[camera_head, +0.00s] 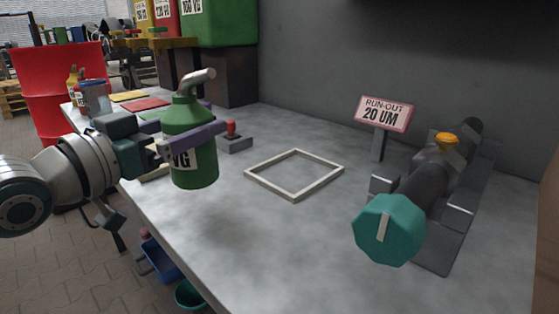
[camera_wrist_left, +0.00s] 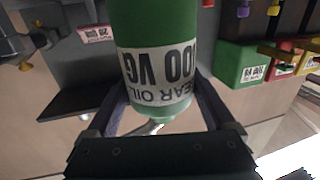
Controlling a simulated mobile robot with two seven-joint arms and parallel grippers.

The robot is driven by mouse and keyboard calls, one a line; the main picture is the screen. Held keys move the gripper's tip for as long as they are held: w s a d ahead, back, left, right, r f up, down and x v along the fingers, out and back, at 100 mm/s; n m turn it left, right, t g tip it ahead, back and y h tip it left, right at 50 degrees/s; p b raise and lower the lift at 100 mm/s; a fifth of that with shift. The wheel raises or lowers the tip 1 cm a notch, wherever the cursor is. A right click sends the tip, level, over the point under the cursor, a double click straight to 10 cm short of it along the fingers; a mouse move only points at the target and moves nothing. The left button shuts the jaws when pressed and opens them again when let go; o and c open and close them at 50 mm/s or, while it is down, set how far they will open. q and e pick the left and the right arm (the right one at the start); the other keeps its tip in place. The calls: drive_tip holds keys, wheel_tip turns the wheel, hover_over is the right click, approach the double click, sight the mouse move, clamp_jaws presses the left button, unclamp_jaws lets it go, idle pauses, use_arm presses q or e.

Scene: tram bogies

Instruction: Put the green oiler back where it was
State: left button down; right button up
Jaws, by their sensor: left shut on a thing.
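The green oiler (camera_head: 192,118) has a green body, a grey-beige spout on top and a white label ending in "VG". My left gripper (camera_head: 218,117) is shut on it, with purple fingers around its body. The oiler is roughly upright and seems held above the grey worktop (camera_head: 270,250), with a soft shadow below. In the left wrist view the oiler (camera_wrist_left: 155,28) appears upside down between the fingers, its label reading gear oil. The label is partly hidden by a finger in the head view. My right gripper is not in view.
An empty pale square frame (camera_head: 319,187) lies mid-worktop. A small red-knobbed block (camera_head: 236,143) is behind the oiler. A shaft with a teal end (camera_head: 390,230) rests in grey supports at right, by a "RUN-OUT 20 UM" sign (camera_head: 385,112). Coloured oil tanks (camera_head: 226,22) stand behind.

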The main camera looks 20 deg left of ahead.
sight(190, 160)
use_arm(q)
drive_tip(key=shift+f+b, duration=0.85)
drive_tip(key=shift+f, duration=1.65)
drive_tip(key=shift+f, duration=0.1)
drive_tip(key=shift+f, duration=0.15)
unclamp_jaws()
drive_tip(key=shift+r, duration=0.3)
drive_tip(key=shift+s+a+f, duration=0.1)
drive_tip(key=shift+s, duration=0.2)
drive_tip(key=s+a+p, duration=0.2)
drive_tip(key=s, duration=0.9)
